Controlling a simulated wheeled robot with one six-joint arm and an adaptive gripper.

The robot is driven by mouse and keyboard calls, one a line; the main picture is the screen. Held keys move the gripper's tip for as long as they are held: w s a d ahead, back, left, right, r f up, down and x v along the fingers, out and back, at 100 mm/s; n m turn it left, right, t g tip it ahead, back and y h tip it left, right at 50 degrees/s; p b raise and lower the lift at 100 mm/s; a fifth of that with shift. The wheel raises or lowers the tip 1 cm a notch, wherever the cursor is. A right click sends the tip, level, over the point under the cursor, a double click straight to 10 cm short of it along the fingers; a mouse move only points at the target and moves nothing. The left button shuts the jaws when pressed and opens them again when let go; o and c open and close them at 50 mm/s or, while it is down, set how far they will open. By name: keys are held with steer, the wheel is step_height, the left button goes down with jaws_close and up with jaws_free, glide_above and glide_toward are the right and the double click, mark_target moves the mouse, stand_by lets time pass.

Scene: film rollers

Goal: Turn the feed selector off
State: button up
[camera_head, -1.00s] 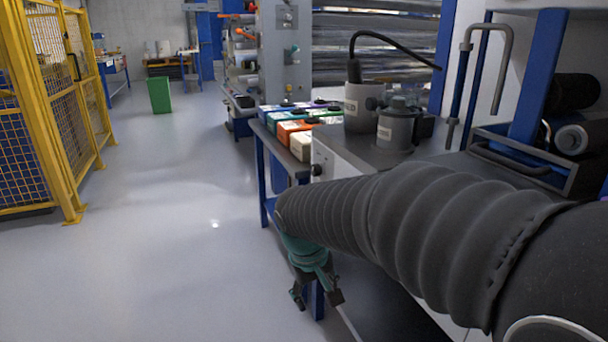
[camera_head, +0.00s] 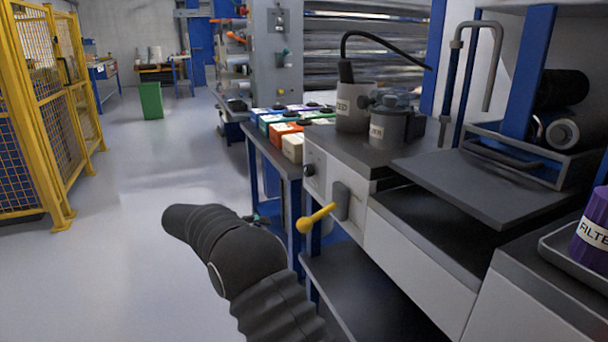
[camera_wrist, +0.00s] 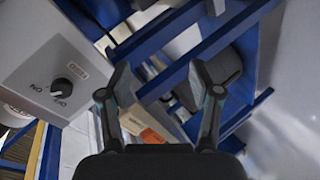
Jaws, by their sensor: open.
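The feed selector is a small dark round knob (camera_wrist: 62,86) on a pale panel at the left of the wrist view. A label and the ON and OFF marks around it appear rotated; I cannot tell for sure which mark it points to. In the head view the knob (camera_head: 310,170) is on the end of the pale bench cabinet. My gripper (camera_wrist: 157,82) is open and empty, its fingers apart, to the right of the knob and not touching it. In the head view my arm hides nearly all of the gripper.
A yellow-handled lever (camera_head: 318,216) sticks out from the cabinet front near my arm. A blue-legged side table (camera_head: 262,148) holds several coloured boxes. Grey pots (camera_head: 391,128) stand on the bench. The floor to the left is open, up to a yellow cage (camera_head: 55,110).

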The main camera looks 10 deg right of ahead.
step_height(320, 180, up, 6)
steer(key=w+f+m+h, duration=0.1)
steer(key=w+m+h, duration=0.1)
steer(key=w+m, duration=0.15)
steer(key=m+h, duration=0.3)
steer(key=m, duration=0.6)
glide_toward(304, 172)
steer(key=x, duration=1)
steer(key=shift+s, duration=0.1)
steer(key=c, duration=1.1)
